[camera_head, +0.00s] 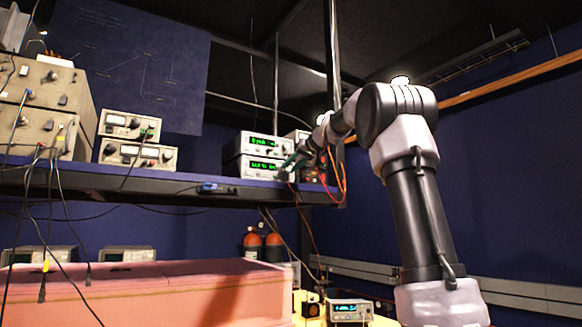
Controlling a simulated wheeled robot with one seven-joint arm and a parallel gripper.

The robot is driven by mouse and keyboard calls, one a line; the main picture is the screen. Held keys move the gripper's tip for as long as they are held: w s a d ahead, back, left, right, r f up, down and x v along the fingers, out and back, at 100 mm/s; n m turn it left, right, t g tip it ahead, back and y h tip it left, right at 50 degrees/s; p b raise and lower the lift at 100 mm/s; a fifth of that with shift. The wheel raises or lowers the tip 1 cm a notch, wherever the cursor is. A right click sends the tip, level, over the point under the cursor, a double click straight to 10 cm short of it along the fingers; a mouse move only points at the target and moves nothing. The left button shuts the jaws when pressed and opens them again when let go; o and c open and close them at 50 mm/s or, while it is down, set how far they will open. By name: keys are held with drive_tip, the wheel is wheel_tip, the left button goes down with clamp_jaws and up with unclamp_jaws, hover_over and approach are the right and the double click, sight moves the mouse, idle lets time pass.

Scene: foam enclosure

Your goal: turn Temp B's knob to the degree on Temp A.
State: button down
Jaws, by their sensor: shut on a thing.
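Two stacked instruments with green lit displays stand on the blue shelf at the centre. The upper unit (260,143) and the lower unit (258,167) show digits too small and blurred to read, and I cannot read which is Temp A or Temp B. My arm reaches in from the right. My gripper (289,161) is at the right end of the lower unit's front, shut on what appears to be its knob. The fingers hide the knob, so its angle cannot be told.
The blue shelf (150,183) has other instruments (128,140) on its left. Orange and red cables hang close to my wrist. A metal post rises behind my arm. A pink foam block (150,290) and another lit instrument (349,310) are below.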

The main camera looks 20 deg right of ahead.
drive_tip(key=m+y, duration=0.1)
drive_tip(key=m, duration=0.1)
drive_tip(key=m+y, duration=0.1)
drive_tip(key=m, duration=0.1)
drive_tip(key=shift+d+f+y, duration=0.15)
drive_tip(key=shift+d+y, duration=0.1)
drive_tip(key=shift+y, duration=0.05)
idle(0.5)
drive_tip(key=c, duration=0.6)
unclamp_jaws()
drive_tip(key=v, duration=1)
drive_tip(key=shift+s+d, duration=0.25)
drive_tip(key=shift+s, duration=0.05)
